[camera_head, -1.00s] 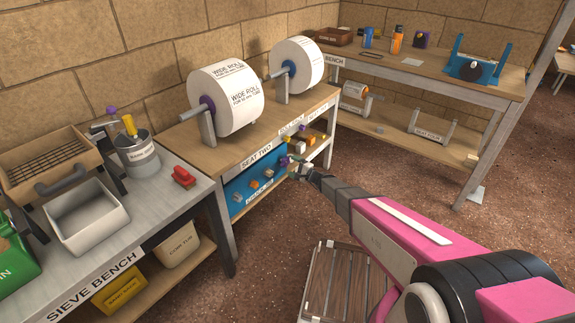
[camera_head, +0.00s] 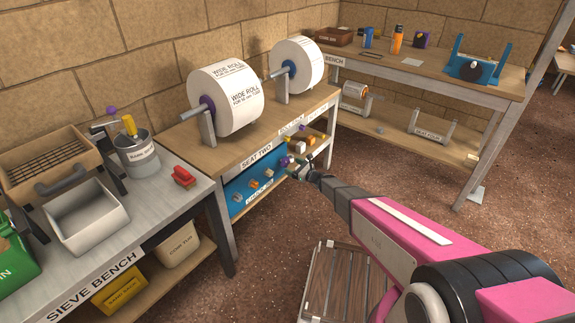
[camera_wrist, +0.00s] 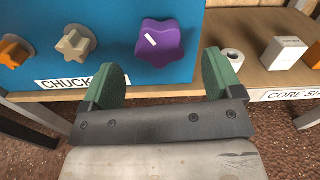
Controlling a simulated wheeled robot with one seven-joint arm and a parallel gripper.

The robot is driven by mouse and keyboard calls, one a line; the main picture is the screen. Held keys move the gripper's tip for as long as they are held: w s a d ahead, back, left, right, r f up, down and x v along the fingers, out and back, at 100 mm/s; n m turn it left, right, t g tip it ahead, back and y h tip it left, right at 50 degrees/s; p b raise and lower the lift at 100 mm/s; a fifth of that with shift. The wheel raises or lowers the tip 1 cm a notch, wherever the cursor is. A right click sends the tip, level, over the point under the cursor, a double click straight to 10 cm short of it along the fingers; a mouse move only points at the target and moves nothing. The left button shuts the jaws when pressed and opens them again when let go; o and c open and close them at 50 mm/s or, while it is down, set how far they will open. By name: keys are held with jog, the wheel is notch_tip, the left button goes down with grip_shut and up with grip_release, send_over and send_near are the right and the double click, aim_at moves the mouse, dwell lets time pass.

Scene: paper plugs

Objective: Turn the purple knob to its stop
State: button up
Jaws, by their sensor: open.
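The purple knob (camera_wrist: 160,43) is a lobed knob with a white mark at its upper left, on a blue panel (camera_wrist: 110,15) in the wrist view. In the head view the purple knob (camera_head: 284,161) shows small at the panel's right end, close to my gripper. My gripper (camera_wrist: 163,82) is open, its two green-padded fingers below and to either side of the knob in the picture. Nothing is between the fingers, and I cannot tell any contact with the knob.
A grey knob (camera_wrist: 75,43) and an orange knob (camera_wrist: 14,52) sit left of the purple one. A shelf (camera_wrist: 245,75) at right holds a small roll (camera_wrist: 235,60) and a white box (camera_wrist: 283,52). Wide paper rolls (camera_head: 226,97) stand on the bench above.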

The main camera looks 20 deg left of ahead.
aim_at(287, 163)
jog(key=shift+m, duration=0.7)
jog(key=shift+a, duration=0.15)
jog(key=shift+x, duration=1.9)
jog(key=c, duration=0.9)
